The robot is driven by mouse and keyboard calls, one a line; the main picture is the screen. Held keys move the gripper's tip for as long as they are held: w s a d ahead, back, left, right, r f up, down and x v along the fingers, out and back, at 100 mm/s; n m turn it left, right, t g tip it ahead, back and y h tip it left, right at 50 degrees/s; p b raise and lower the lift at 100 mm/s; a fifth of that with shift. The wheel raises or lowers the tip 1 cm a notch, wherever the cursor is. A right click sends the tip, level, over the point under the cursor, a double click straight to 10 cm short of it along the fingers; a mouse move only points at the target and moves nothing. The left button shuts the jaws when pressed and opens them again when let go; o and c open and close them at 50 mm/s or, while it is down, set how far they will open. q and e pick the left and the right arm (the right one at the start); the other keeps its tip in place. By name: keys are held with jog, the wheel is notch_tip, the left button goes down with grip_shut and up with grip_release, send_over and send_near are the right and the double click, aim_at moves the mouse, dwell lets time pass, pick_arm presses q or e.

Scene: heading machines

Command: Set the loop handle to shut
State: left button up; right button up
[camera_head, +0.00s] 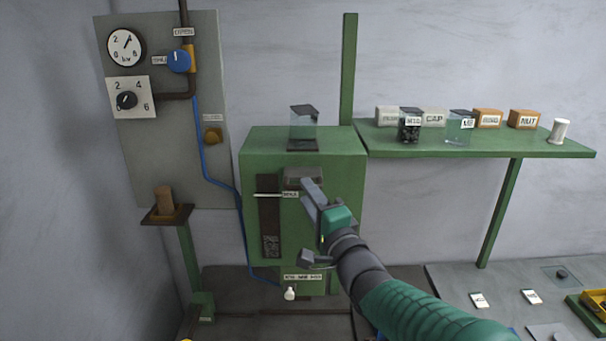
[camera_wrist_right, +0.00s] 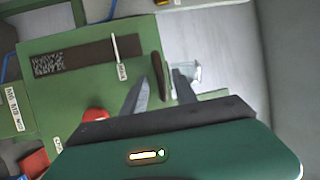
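The green machine (camera_head: 255,160) stands in the middle of the head view, with a dark vertical strip (camera_head: 268,220) and a thin white pointer (camera_head: 268,195) on its front. A dark brown, elongated part (camera_wrist_right: 158,76) near the machine's top edge, perhaps the loop handle, shows in the right wrist view. I cannot tell its setting. My right gripper (camera_head: 312,190) is in front of the machine's upper front. In the wrist view its two fingers (camera_wrist_right: 160,90) are apart, with the brown part seen between them; I cannot tell whether they touch it. My left gripper is out of view.
A red knob (camera_wrist_right: 95,115) is beside the fingers in the wrist view. A clear container (camera_head: 303,130) stands on the machine. A gauge panel (camera_head: 150,160) is left. A green shelf (camera_head: 460,150) with jars and labelled boxes is right.

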jog(key=p+x, duration=0.1)
jog(key=x, duration=0.2)
jog(key=shift+s+a+r, duration=0.1)
jog(key=shift+w+a, duration=0.15)
jog(key=shift+w, duration=0.3)
jog(key=shift+s, duration=0.15)
jog(key=c, duration=0.7)
grip_shut()
jog(key=shift+f, duration=0.35)
